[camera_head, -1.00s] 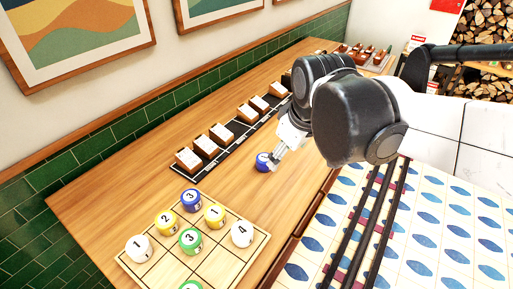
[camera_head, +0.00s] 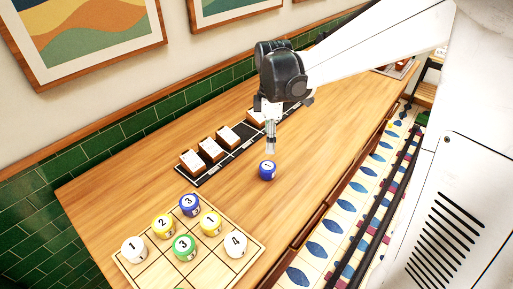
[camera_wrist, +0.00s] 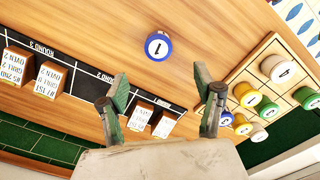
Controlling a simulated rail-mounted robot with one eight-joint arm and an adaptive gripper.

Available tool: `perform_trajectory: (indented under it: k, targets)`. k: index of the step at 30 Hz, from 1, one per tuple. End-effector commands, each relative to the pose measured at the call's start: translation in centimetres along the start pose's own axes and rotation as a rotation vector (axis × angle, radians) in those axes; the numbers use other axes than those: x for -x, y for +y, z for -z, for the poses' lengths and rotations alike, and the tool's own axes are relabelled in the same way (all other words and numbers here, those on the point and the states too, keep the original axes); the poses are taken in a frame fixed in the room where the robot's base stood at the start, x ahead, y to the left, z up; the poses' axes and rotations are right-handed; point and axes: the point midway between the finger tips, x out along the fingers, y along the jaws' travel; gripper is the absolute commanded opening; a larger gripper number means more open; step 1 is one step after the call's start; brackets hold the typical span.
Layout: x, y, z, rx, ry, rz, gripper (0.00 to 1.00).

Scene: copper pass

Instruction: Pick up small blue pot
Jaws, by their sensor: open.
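The small blue pot (camera_head: 267,170), with a white top marked 1, stands alone on the wooden counter (camera_head: 130,172) between the black strip and the numbered board. It also shows in the wrist view (camera_wrist: 158,46), beyond the fingertips and near the top middle. My gripper (camera_head: 271,148) is just above and behind the pot in the head view, pointing down. In the wrist view my gripper (camera_wrist: 162,88) has its two fingers wide apart with nothing between them but counter and strip. A second blue pot marked 3 (camera_head: 190,205) sits on the board.
The wooden grid board (camera_head: 218,272) holds several white, yellow and green numbered pots at the front. A black strip (camera_head: 243,148) with several wooden card blocks (camera_head: 211,150) runs along the tiled wall. The counter around the lone blue pot is clear.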

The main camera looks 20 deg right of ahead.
Motion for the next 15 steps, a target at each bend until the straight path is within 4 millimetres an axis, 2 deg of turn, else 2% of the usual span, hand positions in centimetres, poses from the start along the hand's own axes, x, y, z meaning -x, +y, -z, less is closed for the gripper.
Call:
perform_trajectory:
  k: [9, 15]
  targets:
    - [-5.3, 0.1, 0.0, 0.0, 0.0, 0.0, 0.65]
    - [-7.7, 0.1, 0.0, -0.001, 0.0, -0.001, 0.65]
